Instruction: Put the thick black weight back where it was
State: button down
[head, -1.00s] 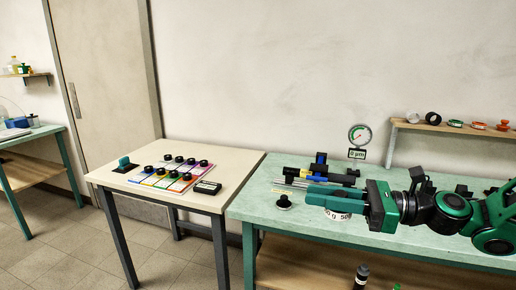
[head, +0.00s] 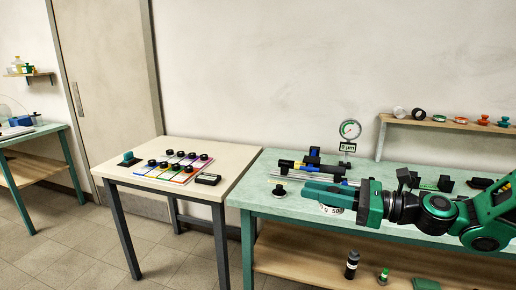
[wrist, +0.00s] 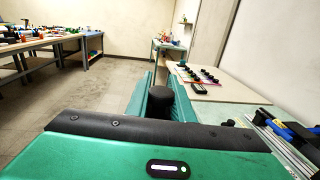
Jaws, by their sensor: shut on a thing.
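My gripper (head: 318,192) is over the green bench (head: 262,205), pointing left in the head view. In the wrist view its green fingers (wrist: 159,108) are shut on a thick black cylinder (wrist: 158,102), which looks like the black weight.
A pale table (head: 225,160) to the left holds a coloured card with several black pieces (head: 173,167) and a black box (head: 208,179). Behind the gripper lie rails with a blue and black fixture (head: 312,160) and a dial gauge (head: 350,130). A raised shelf (head: 440,124) stands at the back right.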

jog(key=w+d+f+m+t+h, duration=0.3)
jog(key=w+d+f+m+h, duration=0.1)
jog(key=w, duration=0.4)
jog(key=w+d+f+m+t+h, duration=0.4)
jog(key=w+d+f+h, duration=0.1)
jog(key=w, duration=0.4)
jog(key=w+d+f+m+t+h, duration=0.3)
jog(key=w+d+f+m+h, duration=0.1)
jog(key=w, duration=0.4)
jog(key=shift+w+d+f+m+t+h, duration=0.35)
jog(key=shift+d+f+h, duration=0.25)
jog(key=shift+h, duration=0.6)
jog(key=shift+w+d+f+m+h, duration=0.25)
jog(key=shift+d+f+h, duration=0.05)
jog(key=shift+d+h, duration=0.2)
jog(key=shift+a+r, duration=0.1)
